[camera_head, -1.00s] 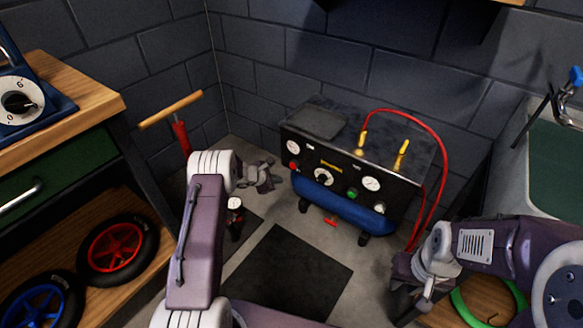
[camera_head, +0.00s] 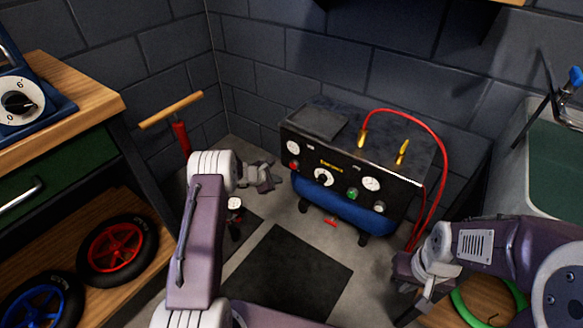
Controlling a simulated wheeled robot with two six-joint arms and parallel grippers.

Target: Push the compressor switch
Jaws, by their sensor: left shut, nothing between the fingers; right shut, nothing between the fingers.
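The compressor (camera_head: 340,165) stands on the floor in the corner, with a black front panel and a blue tank (camera_head: 343,209) below. Its panel carries gauges, a round knob (camera_head: 323,177), a red button (camera_head: 294,164) and a green button (camera_head: 352,194). Which of these is the switch is not marked legibly. My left gripper (camera_head: 270,179) is shut and empty, just left of the compressor's front and apart from it in the picture. My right gripper (camera_head: 428,297) is at the lower right, shut, well away from the panel and partly hard to make out.
A red hose (camera_head: 440,150) loops from the compressor's top down its right side. A floor pump (camera_head: 180,135) stands at left beside the wooden bench (camera_head: 75,85) with wheels (camera_head: 117,248) on its shelf. A dark mat (camera_head: 288,275) lies on the floor; a sink unit (camera_head: 545,150) is at right.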

